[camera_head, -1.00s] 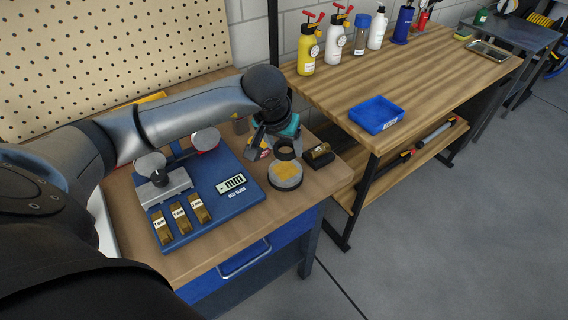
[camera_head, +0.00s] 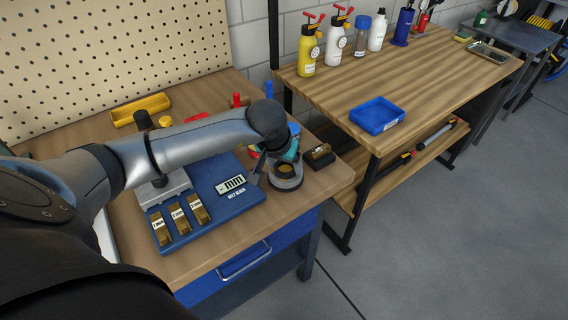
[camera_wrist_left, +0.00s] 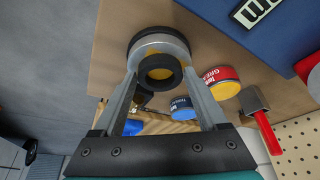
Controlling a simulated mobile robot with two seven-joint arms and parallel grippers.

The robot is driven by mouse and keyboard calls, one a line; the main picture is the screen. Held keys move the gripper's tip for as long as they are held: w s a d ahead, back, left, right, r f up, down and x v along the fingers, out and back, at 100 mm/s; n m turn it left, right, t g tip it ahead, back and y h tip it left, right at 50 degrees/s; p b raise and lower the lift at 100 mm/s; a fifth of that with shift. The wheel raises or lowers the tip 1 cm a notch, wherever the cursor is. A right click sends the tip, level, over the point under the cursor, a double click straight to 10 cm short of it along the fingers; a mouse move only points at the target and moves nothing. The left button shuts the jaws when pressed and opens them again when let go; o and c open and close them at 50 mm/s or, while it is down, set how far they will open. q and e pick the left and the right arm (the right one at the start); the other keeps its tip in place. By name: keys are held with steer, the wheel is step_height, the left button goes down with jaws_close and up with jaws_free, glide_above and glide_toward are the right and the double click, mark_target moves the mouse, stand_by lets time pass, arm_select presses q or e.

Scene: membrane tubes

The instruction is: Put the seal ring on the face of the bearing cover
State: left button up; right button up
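The bearing cover (camera_head: 287,185) is a round grey piece with a dark base and a yellowish face, standing near the bench's front right corner. It also shows in the wrist view (camera_wrist_left: 142,45). The seal ring (camera_wrist_left: 160,69) is a black ring between the fingertips of my left gripper (camera_wrist_left: 160,76), which is shut on it. In the head view my left gripper (camera_head: 268,164) is right at the cover. The ring overlaps the cover's face; I cannot tell whether they touch. My right gripper is not in view.
A blue base with a display (camera_head: 231,185) and several brass blocks is left of the cover. A small black holder (camera_head: 320,156) stands right of it. The wrist view shows a red-banded tin (camera_wrist_left: 222,82), a blue tin (camera_wrist_left: 181,107) and a red-handled brush (camera_wrist_left: 262,118) nearby.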

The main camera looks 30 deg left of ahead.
arm_select(q)
steer(key=o, duration=0.3)
steer(key=shift+o, duration=0.2)
steer(key=shift+r, duration=0.15)
steer(key=shift+r+p, duration=0.2)
steer(key=shift+p, duration=0.1)
steer(key=p+v, duration=0.1)
steer(key=v, duration=1)
steer(key=shift+r, duration=0.35)
steer(key=shift+s+d, duration=0.1)
steer(key=shift+d, duration=0.05)
